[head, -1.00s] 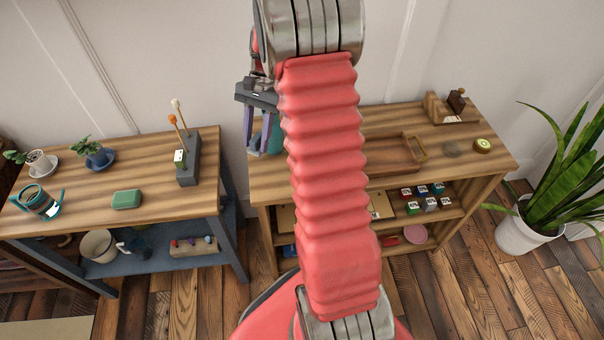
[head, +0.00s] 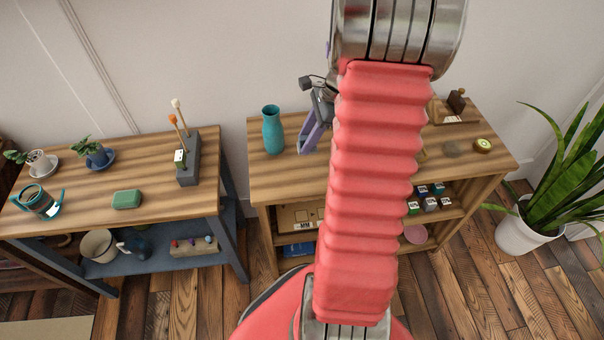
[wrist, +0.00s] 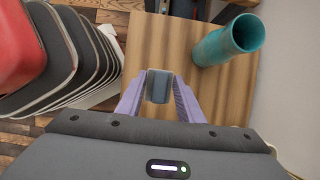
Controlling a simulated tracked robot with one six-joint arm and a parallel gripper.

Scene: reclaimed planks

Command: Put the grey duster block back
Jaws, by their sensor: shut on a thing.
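The grey duster block (wrist: 158,87) shows in the wrist view between the lavender fingers of my gripper (wrist: 158,95). My gripper is shut on it. Beyond it lies the striped wooden top of the right-hand shelf unit (wrist: 160,40). In the head view my gripper (head: 309,138) is over that unit, just right of the teal vase. The block cannot be made out there, and my arm covers part of the gripper. I cannot tell whether the block touches the wood.
The teal vase (head: 273,130) stands close to my gripper; it also shows in the wrist view (wrist: 228,40). A wooden holder (head: 455,107) and a kiwi-like round (head: 482,145) are farther right. A blue-framed bench (head: 75,190) stands left. My arm hides the unit's middle.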

